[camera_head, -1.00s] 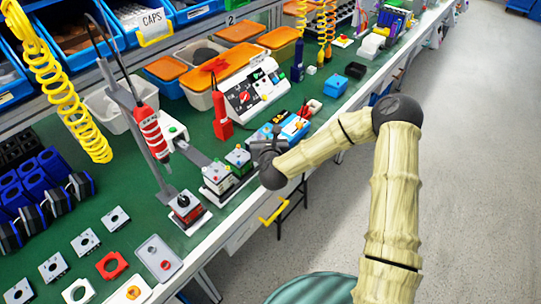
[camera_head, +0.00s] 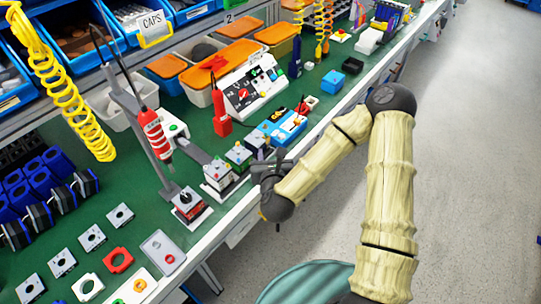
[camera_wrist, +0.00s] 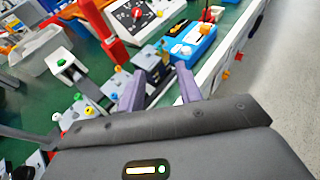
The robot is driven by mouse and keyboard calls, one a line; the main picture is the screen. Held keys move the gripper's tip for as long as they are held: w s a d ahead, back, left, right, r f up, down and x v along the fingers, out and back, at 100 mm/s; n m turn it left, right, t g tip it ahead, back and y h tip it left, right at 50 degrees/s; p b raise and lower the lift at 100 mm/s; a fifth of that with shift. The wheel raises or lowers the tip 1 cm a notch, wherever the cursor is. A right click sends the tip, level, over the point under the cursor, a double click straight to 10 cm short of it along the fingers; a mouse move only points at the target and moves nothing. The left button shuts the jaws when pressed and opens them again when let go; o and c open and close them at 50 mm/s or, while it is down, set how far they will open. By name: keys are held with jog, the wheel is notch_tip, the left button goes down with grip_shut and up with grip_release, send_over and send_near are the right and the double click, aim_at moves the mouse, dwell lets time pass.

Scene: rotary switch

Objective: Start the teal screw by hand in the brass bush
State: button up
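I cannot pick out the teal screw or the brass bush with certainty in either view. My gripper (camera_head: 270,160) is over the front edge of the green bench, beside a row of small fixtures with coloured tops. In the wrist view its two grey-purple fingers (camera_wrist: 160,82) stand apart with nothing visible between them. The small fixture row (camera_head: 218,174) shows to the left of my gripper; it also shows left of the fingers in the wrist view (camera_wrist: 88,108). My gripper hides part of the bench edge.
A blue box with small parts on top (camera_head: 281,126) stands just beyond my gripper. Open floor (camera_head: 470,150) lies to the right.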

jog(key=p, duration=0.3)
jog(key=shift+r+p, duration=0.3)
jog(key=shift+r, duration=0.05)
jog(key=p, duration=0.3)
jog(key=shift+s+p, duration=0.3)
jog(key=shift+s, duration=0.05)
jog(key=s+p, duration=0.2)
jog(key=p, duration=0.4)
jog(key=shift+s+d, duration=0.1)
jog(key=shift+s, duration=0.05)
jog(key=shift+f, duration=0.1)
dwell(0.7)
